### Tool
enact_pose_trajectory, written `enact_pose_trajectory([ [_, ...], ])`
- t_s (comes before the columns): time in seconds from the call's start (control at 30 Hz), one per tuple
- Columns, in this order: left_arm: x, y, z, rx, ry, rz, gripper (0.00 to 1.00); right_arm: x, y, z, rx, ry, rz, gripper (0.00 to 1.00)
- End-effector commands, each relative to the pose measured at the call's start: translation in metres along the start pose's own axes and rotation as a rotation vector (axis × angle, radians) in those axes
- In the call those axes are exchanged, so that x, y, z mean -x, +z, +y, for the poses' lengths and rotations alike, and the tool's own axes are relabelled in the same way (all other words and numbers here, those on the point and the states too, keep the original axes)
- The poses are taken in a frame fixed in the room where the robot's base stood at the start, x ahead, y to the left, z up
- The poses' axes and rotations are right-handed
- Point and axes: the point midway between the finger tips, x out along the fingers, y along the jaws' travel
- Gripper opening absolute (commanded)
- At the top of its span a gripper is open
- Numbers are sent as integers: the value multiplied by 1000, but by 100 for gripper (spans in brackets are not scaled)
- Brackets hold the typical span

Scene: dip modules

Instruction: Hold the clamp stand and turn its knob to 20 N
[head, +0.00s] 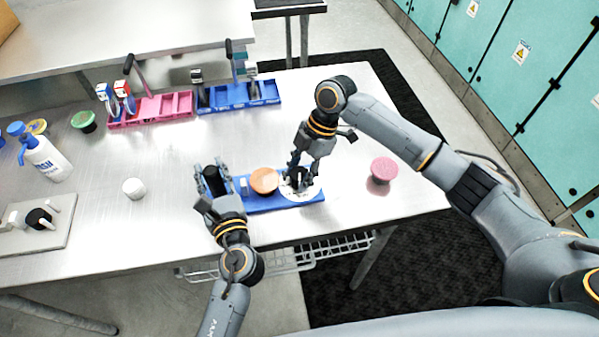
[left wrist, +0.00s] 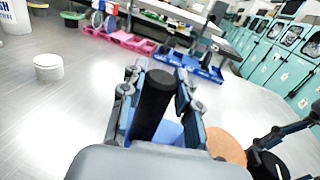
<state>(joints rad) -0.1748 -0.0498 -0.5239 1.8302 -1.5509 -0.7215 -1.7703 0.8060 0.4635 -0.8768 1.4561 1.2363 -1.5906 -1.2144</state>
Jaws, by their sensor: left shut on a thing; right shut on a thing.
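The clamp stand has a blue base (head: 262,205) lying near the table's front edge. A black upright handle (left wrist: 153,104) rises at its left end, and my left gripper (head: 213,178) is shut around it. An orange round piece (head: 264,181) sits mid-base, and it also shows in the left wrist view (left wrist: 227,145). A white dial disc (head: 312,192) lies at the right end with a dark knob in its middle. My right gripper (head: 297,172) comes down from above and is shut on that knob, hiding most of it. The dial markings are too small to read.
A pink round piece (head: 384,169) stands to the right and a white cylinder (head: 134,189) to the left. A pink tray (head: 151,109) and a blue tray (head: 238,96) stand behind.

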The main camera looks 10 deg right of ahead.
Motion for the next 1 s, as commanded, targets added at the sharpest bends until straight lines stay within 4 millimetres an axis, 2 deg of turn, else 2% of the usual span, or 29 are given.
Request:
enact_pose_trajectory([
  [1.0, 0, 0, -1, 0, -2, 0, 0, 0, -1, 0, -886, 368, 2, 10],
])
